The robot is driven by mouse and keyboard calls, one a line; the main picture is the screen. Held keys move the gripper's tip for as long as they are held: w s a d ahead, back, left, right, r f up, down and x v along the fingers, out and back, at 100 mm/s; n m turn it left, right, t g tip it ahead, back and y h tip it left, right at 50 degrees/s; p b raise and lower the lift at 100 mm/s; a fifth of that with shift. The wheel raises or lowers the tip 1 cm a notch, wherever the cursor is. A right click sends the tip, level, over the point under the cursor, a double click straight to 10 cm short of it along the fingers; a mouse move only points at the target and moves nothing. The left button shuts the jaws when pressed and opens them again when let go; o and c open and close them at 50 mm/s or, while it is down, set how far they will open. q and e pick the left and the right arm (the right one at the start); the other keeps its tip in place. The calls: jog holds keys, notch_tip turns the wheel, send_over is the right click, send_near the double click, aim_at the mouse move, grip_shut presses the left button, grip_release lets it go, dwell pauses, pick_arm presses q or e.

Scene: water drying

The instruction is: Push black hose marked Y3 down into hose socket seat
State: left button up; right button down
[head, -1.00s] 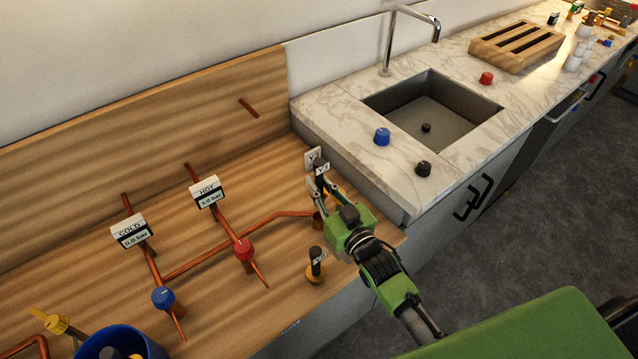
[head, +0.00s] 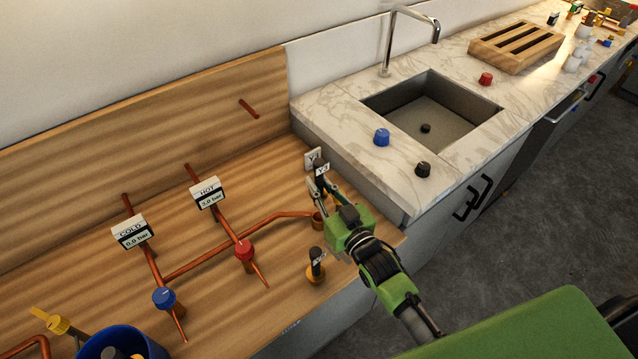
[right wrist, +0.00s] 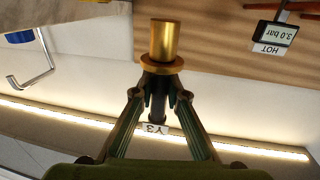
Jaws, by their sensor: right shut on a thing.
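My right gripper (head: 326,193) is shut on the black hose marked Y3 (head: 319,163), above the wooden counter's right end. The hose and its white Y3 label also show between the fingers in the right wrist view (right wrist: 157,98). There, a brass cylinder with a collar (right wrist: 164,40) is in line with the hose's end; I cannot tell whether it is the hose's own fitting or the seat. In the head view, a copper-coloured socket (head: 318,221) ends the bent pipe just left of my gripper, which partly hides that area. My left gripper is not in view.
A second black hose (head: 317,256) stands in a brass base near the front edge. A white label plate (head: 311,156) is behind the held hose. Copper pipes with a red knob (head: 244,249) and blue knob (head: 164,297) lie left. The sink (head: 432,110) is right.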

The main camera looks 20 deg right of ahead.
jog(key=shift+r+p, duration=0.1)
jog(key=shift+p, duration=0.2)
dwell(0.7)
jog(key=shift+f+b, duration=2.45)
jog(key=shift+f, duration=0.85)
jog(key=c, duration=1.9)
grip_release()
jog(key=shift+s, duration=0.1)
jog(key=shift+s+d+f, duration=0.1)
jog(key=shift+s, duration=0.25)
jog(key=s, duration=0.3)
jog(key=s+d, duration=0.1)
jog(key=s, duration=0.2)
jog(key=shift+s+d, duration=0.15)
jog(key=shift+s, duration=0.05)
